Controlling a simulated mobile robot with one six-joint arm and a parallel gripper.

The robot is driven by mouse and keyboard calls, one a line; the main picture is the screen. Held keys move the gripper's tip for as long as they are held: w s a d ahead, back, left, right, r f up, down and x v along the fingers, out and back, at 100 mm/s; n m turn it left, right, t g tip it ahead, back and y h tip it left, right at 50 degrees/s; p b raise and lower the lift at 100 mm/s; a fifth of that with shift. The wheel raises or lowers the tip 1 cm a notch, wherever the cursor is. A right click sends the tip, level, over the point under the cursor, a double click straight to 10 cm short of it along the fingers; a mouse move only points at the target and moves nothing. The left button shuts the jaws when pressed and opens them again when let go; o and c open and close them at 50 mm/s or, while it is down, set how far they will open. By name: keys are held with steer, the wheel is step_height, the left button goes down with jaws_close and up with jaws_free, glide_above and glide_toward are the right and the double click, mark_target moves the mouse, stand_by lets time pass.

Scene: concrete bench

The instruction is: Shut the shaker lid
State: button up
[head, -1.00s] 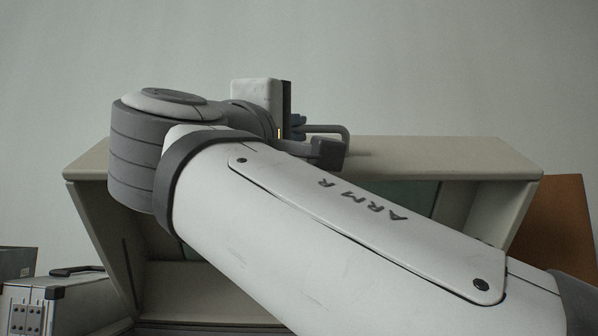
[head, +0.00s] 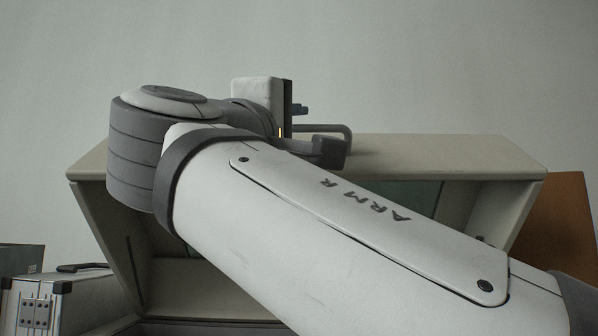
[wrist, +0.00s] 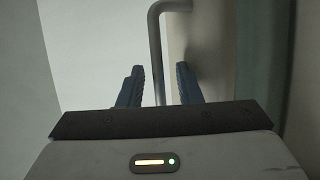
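The shaker lid (head: 440,150) is a pale beige hood, raised with its hollow underside facing me, at the back of the head view. A grey bar handle (head: 342,128) stands out from its top edge; the bar also shows in the wrist view (wrist: 156,60). My gripper (head: 299,109) is at the handle, mostly behind my own arm in the head view. In the wrist view, its two blue fingers (wrist: 160,68) are apart, with the bar in the gap between them. Gaps show on both sides of the bar, so it is not clamped.
A silver case (head: 70,300) with a dark handle stands at the lower left, beside a grey box (head: 20,260). A brown board (head: 560,225) stands at the right of the shaker. My arm hides much of the shaker's middle. The wall above is clear.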

steer(key=b+v, duration=0.1)
steer(key=v, duration=0.6)
steer(key=shift+s+b, duration=0.35)
steer(key=shift+b, duration=0.05)
steer(key=shift+a+f, duration=0.1)
steer(key=shift+f, duration=0.05)
